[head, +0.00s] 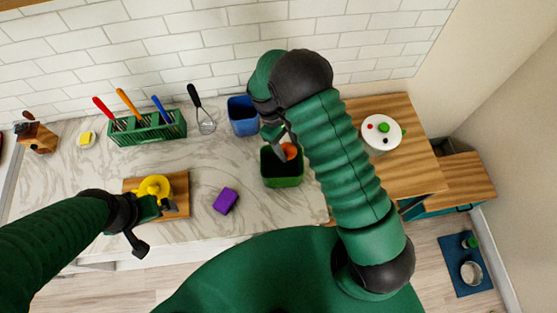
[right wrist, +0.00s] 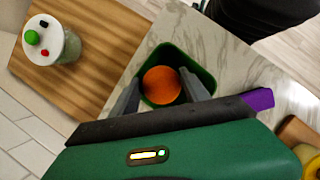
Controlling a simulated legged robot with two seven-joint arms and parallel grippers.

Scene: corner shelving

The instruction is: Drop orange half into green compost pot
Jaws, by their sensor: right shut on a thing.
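The orange half (head: 290,151) is at the mouth of the green compost pot (head: 283,181) on the marble counter. My right gripper (head: 283,140) is shut on it, partly hidden by my arm in the head view. In the right wrist view the orange half (right wrist: 161,86) sits between the two grey fingers (right wrist: 161,92), with the green pot (right wrist: 203,72) directly behind and below it. My left gripper (head: 152,228) is open, its fingers apart, near the front edge of the counter beside a yellow object (head: 154,187) on a wooden board (head: 180,182).
A blue container (head: 242,115) stands just behind the green pot. A purple block (head: 225,201) lies to its left. A green rack (head: 148,130) with utensils and a whisk (head: 205,121) are along the wall. A white-lidded jar (head: 381,134) stands on the wooden top at the right.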

